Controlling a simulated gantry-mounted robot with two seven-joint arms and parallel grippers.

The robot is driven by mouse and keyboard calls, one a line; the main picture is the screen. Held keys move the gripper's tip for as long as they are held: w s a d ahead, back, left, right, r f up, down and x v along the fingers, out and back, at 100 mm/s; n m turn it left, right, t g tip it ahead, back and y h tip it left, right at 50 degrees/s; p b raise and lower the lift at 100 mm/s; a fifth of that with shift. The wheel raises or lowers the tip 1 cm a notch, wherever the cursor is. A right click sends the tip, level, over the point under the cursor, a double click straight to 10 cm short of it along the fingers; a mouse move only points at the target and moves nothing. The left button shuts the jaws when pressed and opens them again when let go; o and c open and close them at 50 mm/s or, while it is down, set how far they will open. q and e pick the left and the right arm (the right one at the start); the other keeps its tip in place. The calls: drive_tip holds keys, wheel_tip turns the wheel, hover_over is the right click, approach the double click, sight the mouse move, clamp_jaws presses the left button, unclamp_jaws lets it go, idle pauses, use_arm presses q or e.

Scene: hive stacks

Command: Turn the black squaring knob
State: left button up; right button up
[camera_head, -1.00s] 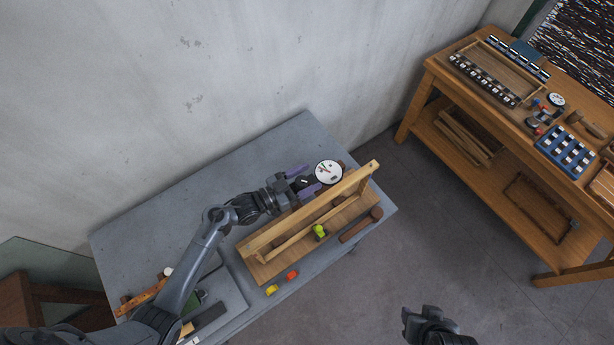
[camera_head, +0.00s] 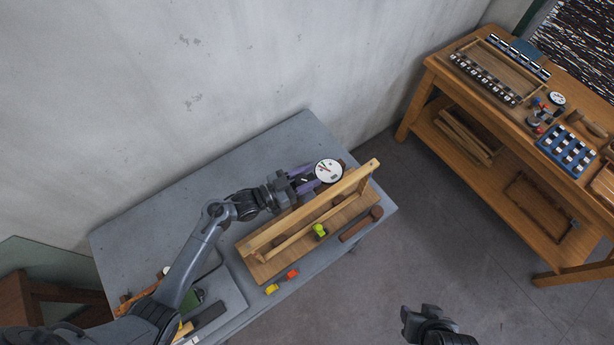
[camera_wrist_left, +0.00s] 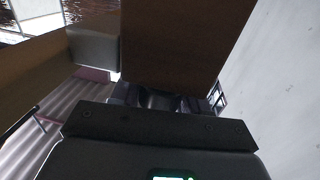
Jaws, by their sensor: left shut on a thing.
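My left gripper (camera_head: 306,181) reaches over the grey table to the back of a wooden jig (camera_head: 262,268), beside a round white dial (camera_head: 328,171). Its purple fingers have closed in on the black squaring knob (camera_head: 304,181), of which only a little dark shows between them. The gripper is shut on it. In the left wrist view, a large brown block (camera_wrist_left: 180,40) fills the space ahead of the gripper and hides the fingertips and the knob. My right gripper (camera_head: 420,318) hangs over the floor at the bottom, apart from the table; its jaws are unclear.
The jig's long rails and a green piece (camera_head: 319,230) lie close to my left gripper. A brown bar (camera_head: 361,224) and yellow and red pieces (camera_head: 282,283) lie nearer the front edge. A wooden bench (camera_head: 440,75) stands at right. The table's back is clear.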

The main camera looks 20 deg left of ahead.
use_arm(q)
drive_tip(key=shift+f+m+g+h+b, duration=0.2)
drive_tip(key=shift+m+g+h+b, duration=0.4)
drive_tip(key=shift+g+h+b, duration=0.1)
drive_tip(key=m+g+h+b, duration=0.1)
drive_tip(key=g+b, duration=0.1)
drive_tip(key=b, duration=0.1)
drive_tip(key=m+g+h+b, duration=0.1)
drive_tip(key=m+g+b, duration=0.1)
drive_tip(key=g+b, duration=0.1)
drive_tip(key=m+g+h+b, duration=0.2)
drive_tip(key=b, duration=0.1)
drive_tip(key=shift+s+d, duration=0.2)
drive_tip(key=shift+s, duration=0.15)
drive_tip(key=shift+s+r+m+g+b, duration=0.15)
drive_tip(key=shift+r+m+g+b, duration=0.05)
drive_tip(key=shift+m+g+b, duration=0.6)
drive_tip(key=shift+d, duration=0.1)
drive_tip(key=o, duration=1)
drive_tip(key=shift+c, duration=0.2)
drive_tip(key=shift+s+a, duration=0.1)
drive_tip(key=shift+a, duration=0.5)
drive_tip(key=s+a+b, duration=0.1)
drive_tip(key=a+b, duration=0.1)
drive_tip(key=a, duration=0.7)
drive_tip(key=shift+s+a, duration=0.25)
drive_tip(key=shift+s, duration=0.1)
